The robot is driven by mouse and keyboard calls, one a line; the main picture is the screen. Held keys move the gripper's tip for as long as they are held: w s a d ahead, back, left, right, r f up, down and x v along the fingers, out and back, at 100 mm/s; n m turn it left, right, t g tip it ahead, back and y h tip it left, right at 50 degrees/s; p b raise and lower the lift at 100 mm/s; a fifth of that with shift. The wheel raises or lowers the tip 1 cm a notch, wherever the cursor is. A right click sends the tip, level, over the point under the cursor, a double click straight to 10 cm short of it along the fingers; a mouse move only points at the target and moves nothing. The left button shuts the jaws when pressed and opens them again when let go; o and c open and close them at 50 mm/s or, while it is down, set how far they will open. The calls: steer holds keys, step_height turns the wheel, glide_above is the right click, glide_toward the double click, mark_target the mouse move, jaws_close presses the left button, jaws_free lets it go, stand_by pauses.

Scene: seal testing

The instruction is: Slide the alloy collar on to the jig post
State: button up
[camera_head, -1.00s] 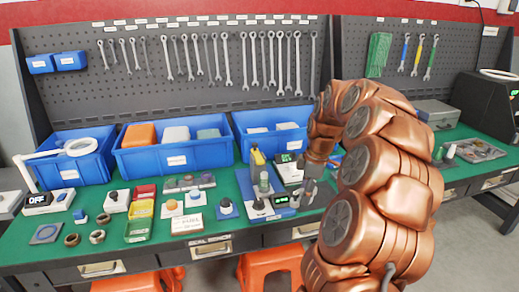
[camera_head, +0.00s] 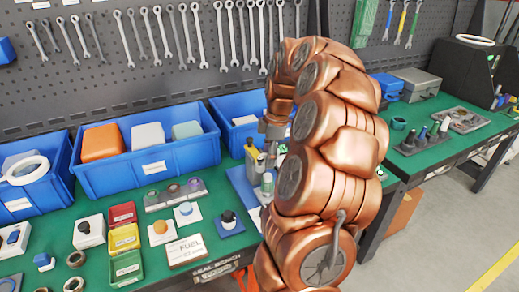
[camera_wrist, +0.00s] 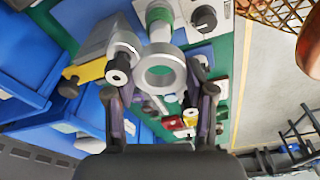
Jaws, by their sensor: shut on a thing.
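The alloy collar, a silver ring (camera_wrist: 148,88), sits between the fingertips of my gripper (camera_wrist: 160,80) in the wrist view. My gripper is shut on it, and its hole faces the camera. In the head view my gripper (camera_head: 272,128) hangs over the right part of the green bench, close to a device with a yellow part (camera_head: 250,152). A green and pale upright cylinder (camera_head: 267,183) stands just below it; it also shows beyond the collar in the wrist view (camera_wrist: 158,20). I cannot tell which upright is the jig post. My arm hides part of the bench.
Blue bins (camera_head: 145,175) stand behind the bench's work area. Loose rings (camera_head: 76,258) lie at the front left, near red, yellow and green trays (camera_head: 124,238). A dark block with several pegs (camera_head: 424,142) stands on the right bench (camera_head: 460,138). A pegboard with wrenches stands behind.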

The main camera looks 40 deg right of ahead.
mark_target(267, 175)
steer(key=shift+f, duration=2.15)
steer(key=shift+f+b, duration=0.4)
steer(key=shift+b, duration=0.4)
steer(key=o, duration=1.4)
steer(key=shift+c, duration=0.2)
steer(key=shift+r, duration=0.2)
steer(key=shift+r+p, duration=0.7)
steer(key=shift+r, duration=2.65)
